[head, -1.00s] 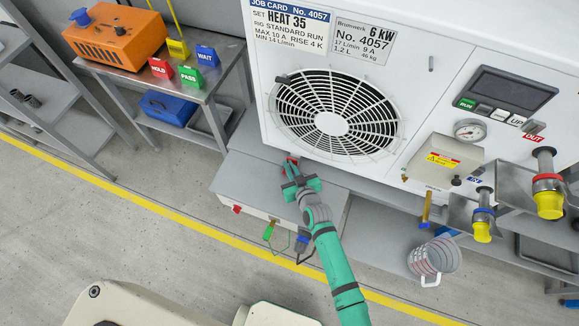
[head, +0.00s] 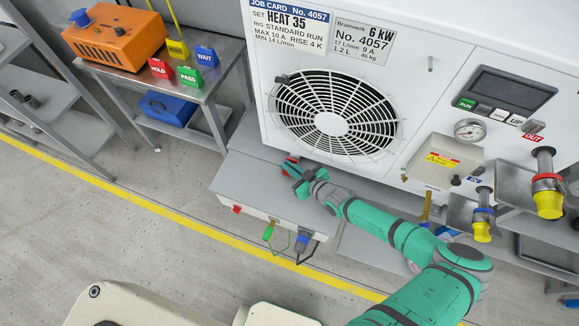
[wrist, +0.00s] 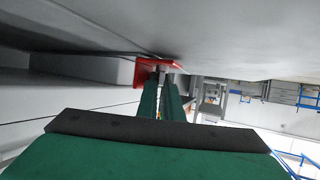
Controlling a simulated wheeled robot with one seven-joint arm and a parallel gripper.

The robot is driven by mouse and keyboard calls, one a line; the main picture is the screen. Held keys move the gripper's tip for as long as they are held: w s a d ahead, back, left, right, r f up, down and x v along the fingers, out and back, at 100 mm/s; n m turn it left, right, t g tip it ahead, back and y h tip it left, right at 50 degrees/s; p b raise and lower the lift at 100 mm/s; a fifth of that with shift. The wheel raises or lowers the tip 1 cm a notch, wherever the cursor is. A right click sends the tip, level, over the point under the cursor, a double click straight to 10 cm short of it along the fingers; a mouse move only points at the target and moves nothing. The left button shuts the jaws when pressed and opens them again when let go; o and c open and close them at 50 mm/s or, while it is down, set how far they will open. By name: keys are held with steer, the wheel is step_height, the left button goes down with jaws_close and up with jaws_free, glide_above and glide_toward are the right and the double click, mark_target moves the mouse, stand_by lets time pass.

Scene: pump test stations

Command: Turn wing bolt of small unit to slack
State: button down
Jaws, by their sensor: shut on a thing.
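The white unit (head: 405,98) has a round fan grille and a plate reading 6 kW, No. 4057. A red fitting (head: 290,161) sits at its lower left edge, and also shows in the wrist view (wrist: 150,66) against the unit's underside. My gripper (head: 290,171) is at this fitting, reaching in from the right. In the wrist view my gripper's fingers (wrist: 163,80) are close together, shut on a small grey part at the red fitting, apparently the wing bolt. The fingers hide most of it, so its angle cannot be told.
A grey bench (head: 250,185) lies below the unit, with red, green and blue fittings on its front. Yellow-ended hose couplings (head: 549,205) hang at the right. A side table (head: 208,83) with an orange box (head: 115,37) and coloured signs stands left. The floor in front is open.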

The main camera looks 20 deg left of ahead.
steer(key=shift+w+d+f+n+g, duration=0.1)
steer(key=shift+d+f+n+g, duration=0.15)
steer(key=shift+n+g, duration=0.25)
stand_by(0.4)
steer(key=c, duration=1.9)
jaws_free()
steer(key=shift+a+r, duration=0.1)
steer(key=shift+r, duration=0.1)
steer(key=v, duration=0.9)
steer(key=shift+d, duration=0.3)
steer(key=shift+s+d+r, duration=0.1)
steer(key=shift+s+d, duration=0.2)
steer(key=shift+d, duration=0.2)
